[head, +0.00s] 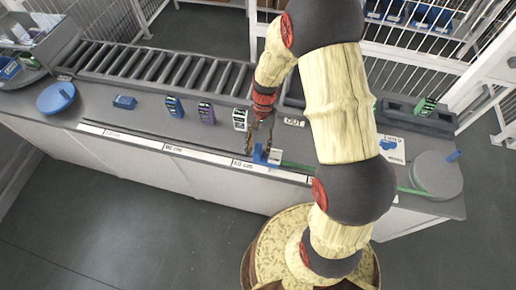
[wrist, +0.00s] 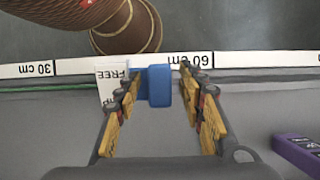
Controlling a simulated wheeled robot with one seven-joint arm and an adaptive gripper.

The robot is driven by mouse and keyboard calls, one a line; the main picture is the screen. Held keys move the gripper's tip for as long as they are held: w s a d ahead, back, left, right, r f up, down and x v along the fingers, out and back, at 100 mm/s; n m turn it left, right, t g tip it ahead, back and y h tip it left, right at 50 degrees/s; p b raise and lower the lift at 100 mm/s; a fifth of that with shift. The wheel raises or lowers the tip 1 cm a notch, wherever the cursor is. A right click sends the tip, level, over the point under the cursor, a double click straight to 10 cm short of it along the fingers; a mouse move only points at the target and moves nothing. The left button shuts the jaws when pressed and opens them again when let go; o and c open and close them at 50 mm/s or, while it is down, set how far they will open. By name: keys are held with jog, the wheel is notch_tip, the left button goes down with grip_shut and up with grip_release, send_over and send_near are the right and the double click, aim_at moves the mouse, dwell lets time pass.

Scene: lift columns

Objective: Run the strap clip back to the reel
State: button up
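The blue strap clip (head: 267,155) sits on the counter's front rail near the 60 cm mark, beside a white FREE card (wrist: 108,78). A green strap (head: 298,166) runs from the clip's side toward the reel (head: 437,174), a grey disc with a blue knob at the right end. My arm hides part of the strap. My gripper (head: 262,140) points down at the clip. In the wrist view the blue clip (wrist: 159,86) lies between the tips of my open gripper (wrist: 158,82), with a visible gap at the right finger.
A white scale strip (head: 175,150) runs along the front edge. A blue disc (head: 56,97) is at the left end. The counter left of the clip is clear along the rail.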

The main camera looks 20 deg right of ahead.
jog(key=c, duration=0.3)
grip_shut()
dwell(0.6)
